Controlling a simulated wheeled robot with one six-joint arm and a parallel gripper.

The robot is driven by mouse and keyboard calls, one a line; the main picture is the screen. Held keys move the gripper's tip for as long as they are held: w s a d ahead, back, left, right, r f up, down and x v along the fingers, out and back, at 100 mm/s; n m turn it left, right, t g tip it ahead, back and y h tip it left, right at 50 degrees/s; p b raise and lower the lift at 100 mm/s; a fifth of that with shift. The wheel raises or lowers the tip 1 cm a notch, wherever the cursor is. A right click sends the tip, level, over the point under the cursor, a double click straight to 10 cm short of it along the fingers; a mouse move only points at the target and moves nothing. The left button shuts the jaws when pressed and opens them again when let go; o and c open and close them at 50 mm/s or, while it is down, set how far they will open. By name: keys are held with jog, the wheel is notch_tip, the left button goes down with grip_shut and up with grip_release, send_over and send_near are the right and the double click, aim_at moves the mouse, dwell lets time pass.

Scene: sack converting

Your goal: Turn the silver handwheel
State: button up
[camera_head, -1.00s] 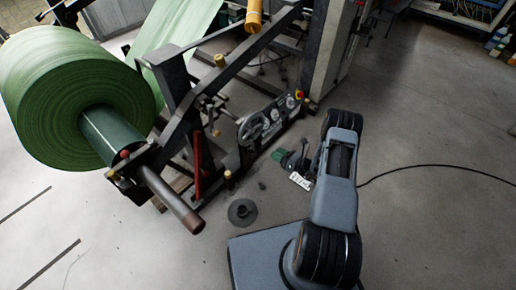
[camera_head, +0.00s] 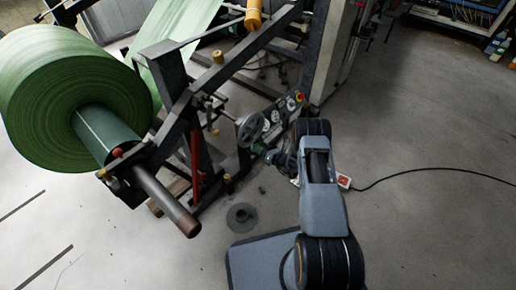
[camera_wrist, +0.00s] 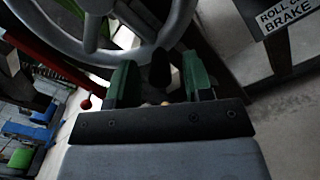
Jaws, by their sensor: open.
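The silver handwheel (camera_head: 251,129) is mounted upright on the side of the dark machine frame, left of my arm. In the wrist view its grey rim (camera_wrist: 75,45) and spokes fill the upper left, close ahead of the fingers. My gripper (camera_head: 277,157) is just right of and below the wheel. In the wrist view the gripper's green fingers (camera_wrist: 161,80) are apart. A dark knob-like piece (camera_wrist: 160,68) shows between them, near the rim; I cannot tell whether it touches either finger.
A control panel (camera_head: 292,103) with a red button sits right beside the wheel. A large green roll (camera_head: 70,95) is at left. A cable (camera_head: 420,169) and a round base (camera_head: 241,216) lie on the floor.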

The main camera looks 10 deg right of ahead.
jog(key=shift+w+a, duration=0.45)
jog(key=shift+w, duration=0.15)
grip_shut()
jog(key=shift+a, duration=0.15)
jog(key=shift+d, duration=0.2)
